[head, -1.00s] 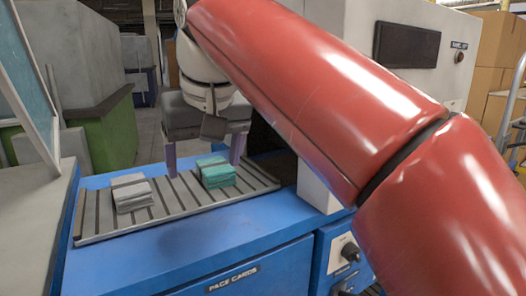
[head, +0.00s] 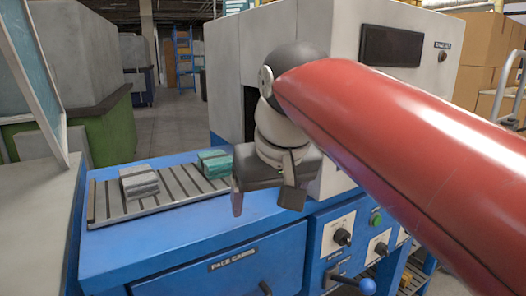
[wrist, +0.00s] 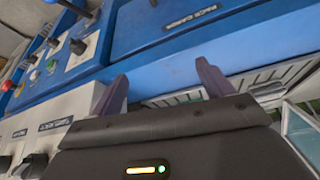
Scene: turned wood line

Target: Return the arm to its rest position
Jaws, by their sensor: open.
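My red arm (head: 390,150) reaches in from the right in the head view. My gripper (head: 262,196) hangs from its end, in front of the blue bench and right of the slatted rack. It is open and empty. In the wrist view its two fingers (wrist: 162,85) stand apart with nothing between them.
A grey stack (head: 139,182) and a teal stack (head: 216,163) lie on the slatted rack (head: 112,208) on the blue bench (head: 190,235). A grey machine (head: 345,90) stands behind my arm. Knobs (head: 342,237) and a blue-balled lever (head: 366,287) project below right. A slanted glass panel (head: 30,85) stands left.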

